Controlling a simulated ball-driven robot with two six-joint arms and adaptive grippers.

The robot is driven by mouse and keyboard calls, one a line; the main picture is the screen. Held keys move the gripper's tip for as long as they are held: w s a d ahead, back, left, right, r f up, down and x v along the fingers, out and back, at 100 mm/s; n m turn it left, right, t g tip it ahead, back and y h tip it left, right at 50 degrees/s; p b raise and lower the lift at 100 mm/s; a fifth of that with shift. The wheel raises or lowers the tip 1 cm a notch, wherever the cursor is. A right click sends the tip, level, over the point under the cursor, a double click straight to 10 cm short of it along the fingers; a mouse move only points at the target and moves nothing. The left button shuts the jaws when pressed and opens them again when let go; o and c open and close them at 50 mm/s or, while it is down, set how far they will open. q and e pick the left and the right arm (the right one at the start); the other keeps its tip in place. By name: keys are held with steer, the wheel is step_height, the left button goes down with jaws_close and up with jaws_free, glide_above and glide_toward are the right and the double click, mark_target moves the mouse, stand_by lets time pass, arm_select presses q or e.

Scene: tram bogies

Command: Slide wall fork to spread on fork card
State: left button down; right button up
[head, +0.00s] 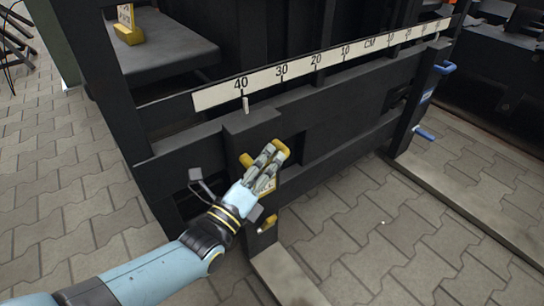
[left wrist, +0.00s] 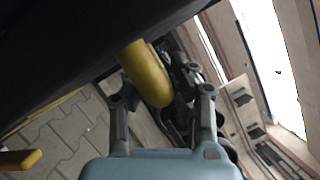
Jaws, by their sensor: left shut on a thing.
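My left gripper (head: 272,151) is shut on the upper yellow handle (head: 281,147); the left wrist view shows this handle (left wrist: 151,80) between the fingers. My right gripper is not in view.
A second fork with blue handles (head: 424,132) hangs farther right on the rail, its long tine (head: 468,212) pointing toward the lower right. Between the forks the rail (head: 320,120) looks clear. Paving stones (head: 370,235) lie in front. The grey ledge (head: 165,48) is at upper left.

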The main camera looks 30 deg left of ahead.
arm_select(q)
steer(key=shift+f, duration=0.1)
steer(key=c, duration=1.2)
jaws_free()
steer(key=shift+o, duration=0.2)
steer(key=shift+s, duration=0.3)
steer(key=v, duration=1.1)
steer(key=shift+s, duration=0.2)
